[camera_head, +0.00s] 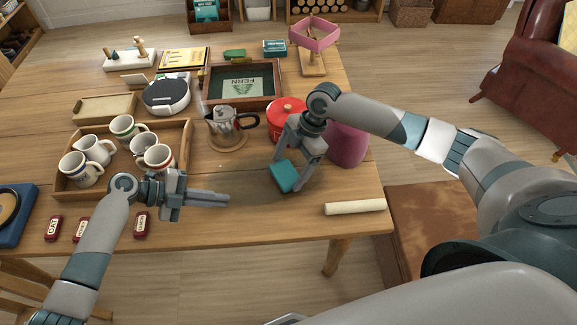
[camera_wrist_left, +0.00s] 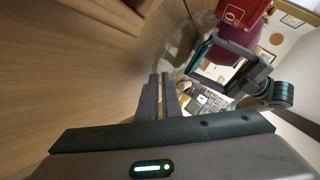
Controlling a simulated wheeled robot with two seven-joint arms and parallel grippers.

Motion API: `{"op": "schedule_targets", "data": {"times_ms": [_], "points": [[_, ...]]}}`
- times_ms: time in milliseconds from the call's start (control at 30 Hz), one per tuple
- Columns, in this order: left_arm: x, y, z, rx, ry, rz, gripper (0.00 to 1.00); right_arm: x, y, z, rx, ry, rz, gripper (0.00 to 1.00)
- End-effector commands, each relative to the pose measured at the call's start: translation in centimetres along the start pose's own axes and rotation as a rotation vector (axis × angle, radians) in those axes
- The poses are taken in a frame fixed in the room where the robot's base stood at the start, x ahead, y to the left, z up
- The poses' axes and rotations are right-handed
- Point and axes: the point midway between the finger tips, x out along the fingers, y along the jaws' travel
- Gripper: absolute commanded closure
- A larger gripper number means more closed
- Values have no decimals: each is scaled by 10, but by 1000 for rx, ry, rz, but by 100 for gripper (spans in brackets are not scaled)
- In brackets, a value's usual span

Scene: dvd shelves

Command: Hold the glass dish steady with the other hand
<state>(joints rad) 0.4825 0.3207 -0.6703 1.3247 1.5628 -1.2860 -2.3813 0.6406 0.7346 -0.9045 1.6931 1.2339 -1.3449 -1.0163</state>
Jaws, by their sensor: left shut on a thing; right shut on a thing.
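The glass dish (camera_wrist_left: 182,42) is clear and shows as a faint round rim beyond my left fingertips in the left wrist view. In the head view it is hardly visible against the wood. My left gripper (camera_head: 226,199) reaches in low over the table's front part, its fingers close together and shut on the dish's edge; the contact itself is hard to see. My right gripper (camera_head: 297,168) is shut on a teal block (camera_head: 285,176), pointing down just right of my left fingertips. In the left wrist view the right gripper (camera_wrist_left: 225,65) shows close to the dish.
A moka pot (camera_head: 228,124) on a round mat, a red pot (camera_head: 287,112) and a magenta vessel (camera_head: 347,146) stand behind. A wooden tray (camera_head: 68,187) with several mugs is at left. A pale roller (camera_head: 355,207) lies near the front right edge.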

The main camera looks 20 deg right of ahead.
Motion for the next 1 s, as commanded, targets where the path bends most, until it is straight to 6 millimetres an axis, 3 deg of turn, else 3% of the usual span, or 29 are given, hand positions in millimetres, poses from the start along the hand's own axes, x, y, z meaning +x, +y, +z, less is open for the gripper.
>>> {"op": "schedule_targets", "data": {"times_ms": [167,700,1000], "points": [[0,5,2,-3,-6,8,100,2,0,-2,0,-1,-4,36],[0,4,2,-3,-6,7,100,16,13,-32,0,0,0,36],[-1,4,2,-3,-6,7,100,17,14,-34,0,0,0,36]]}}
